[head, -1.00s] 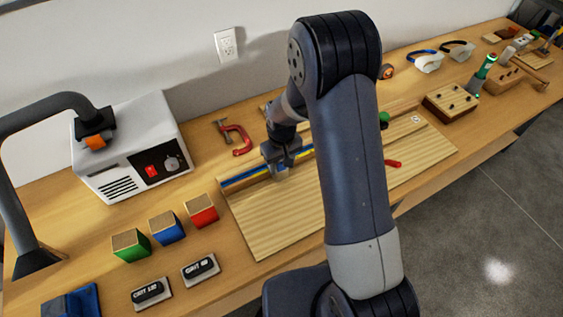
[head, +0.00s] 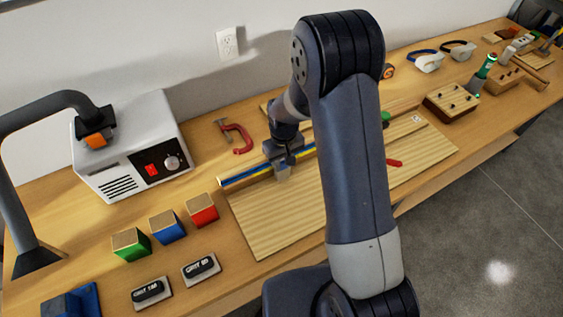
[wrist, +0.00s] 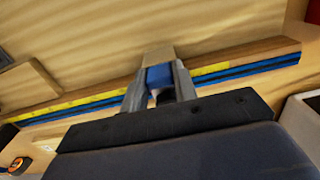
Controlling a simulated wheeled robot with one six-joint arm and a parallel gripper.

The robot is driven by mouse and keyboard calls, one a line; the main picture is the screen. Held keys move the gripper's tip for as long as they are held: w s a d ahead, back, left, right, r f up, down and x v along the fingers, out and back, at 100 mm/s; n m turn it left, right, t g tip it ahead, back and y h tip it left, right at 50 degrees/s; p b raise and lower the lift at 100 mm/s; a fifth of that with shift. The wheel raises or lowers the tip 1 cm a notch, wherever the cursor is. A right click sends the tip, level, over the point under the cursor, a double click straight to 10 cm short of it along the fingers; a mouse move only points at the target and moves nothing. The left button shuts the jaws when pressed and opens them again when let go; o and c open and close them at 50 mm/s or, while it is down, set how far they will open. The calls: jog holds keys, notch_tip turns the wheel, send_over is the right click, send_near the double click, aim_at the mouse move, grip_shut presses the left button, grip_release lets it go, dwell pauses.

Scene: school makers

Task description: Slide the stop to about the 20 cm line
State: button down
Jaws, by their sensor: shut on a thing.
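The stop (wrist: 159,76) is a blue block with a wooden part, on a long fence with a blue rail (wrist: 248,70) and a yellow scale strip (wrist: 211,69). In the wrist view my gripper (wrist: 158,82) is shut on the stop, a finger on each side. In the head view my gripper (head: 283,166) is at the fence (head: 243,178), near its left end. The stop is mostly hidden there by the gripper. The scale's numbers are too small to read.
The wooden board (head: 277,221) lies in front of the fence. A red clamp (head: 238,140) lies behind it. Red (head: 202,210), blue (head: 167,228) and green (head: 131,245) blocks stand to the left. A grey-white machine (head: 133,147) stands at the back left.

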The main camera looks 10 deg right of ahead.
jog(key=w+d+b, duration=0.1)
jog(key=w+d, duration=0.1)
jog(key=d, duration=0.2)
jog(key=w+d+b, duration=0.1)
jog(key=w+d, duration=0.1)
jog(key=d, duration=0.3)
jog(key=w+d+b, duration=0.1)
jog(key=d, duration=0.3)
jog(key=shift+w+d, duration=0.4)
jog(key=c, duration=1.1)
grip_release()
notch_tip(320, 180, up, 11)
jog(key=shift+f+b, duration=0.1)
jog(key=shift+b, duration=0.85)
